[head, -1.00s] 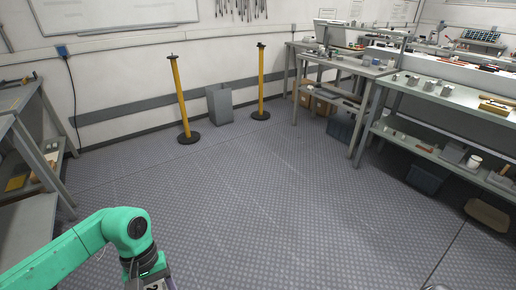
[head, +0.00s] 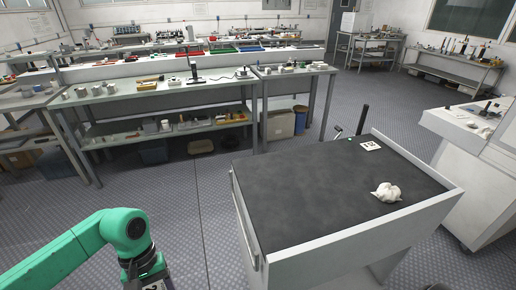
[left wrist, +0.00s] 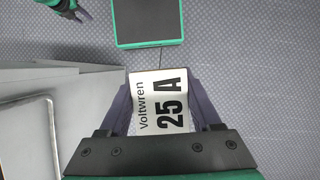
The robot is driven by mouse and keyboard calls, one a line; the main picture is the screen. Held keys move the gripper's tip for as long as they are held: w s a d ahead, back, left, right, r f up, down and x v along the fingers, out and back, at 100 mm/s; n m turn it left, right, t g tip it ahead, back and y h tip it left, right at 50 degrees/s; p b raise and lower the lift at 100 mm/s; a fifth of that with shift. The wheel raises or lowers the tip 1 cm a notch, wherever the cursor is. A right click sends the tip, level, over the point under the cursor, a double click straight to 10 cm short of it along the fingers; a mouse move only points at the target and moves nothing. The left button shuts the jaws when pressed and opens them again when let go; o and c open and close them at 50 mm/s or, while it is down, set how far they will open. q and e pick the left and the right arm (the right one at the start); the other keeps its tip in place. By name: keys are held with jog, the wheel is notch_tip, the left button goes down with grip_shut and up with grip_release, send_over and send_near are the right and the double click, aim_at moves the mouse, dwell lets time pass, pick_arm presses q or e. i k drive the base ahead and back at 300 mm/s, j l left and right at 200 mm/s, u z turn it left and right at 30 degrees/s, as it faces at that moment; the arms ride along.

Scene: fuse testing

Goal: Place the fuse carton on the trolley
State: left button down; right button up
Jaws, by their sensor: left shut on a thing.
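The fuse carton (left wrist: 160,103) has a white face printed "Voltwren 25 A". My left gripper (left wrist: 163,112) is shut on it, with one finger on each side. The trolley (head: 300,190) has a dark flat top with a pale raised rim and stands right of centre. The carton is apart from its top.
A crumpled white cloth (head: 386,192) and a small marked card (head: 371,144) lie on the trolley's right part; its left and middle are clear. A handle (head: 246,222) runs along its left side. A workbench (head: 165,93) stands behind. A pale cabinet (head: 470,135) stands at right.

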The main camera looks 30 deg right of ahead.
aim_at(304, 195)
jog(key=k+l+z, duration=0.1)
jog(key=z, duration=0.3)
jog(key=l+z, duration=0.1)
jog(key=z, duration=0.3)
jog(key=k+l+z, duration=0.1)
jog(key=z, duration=0.35)
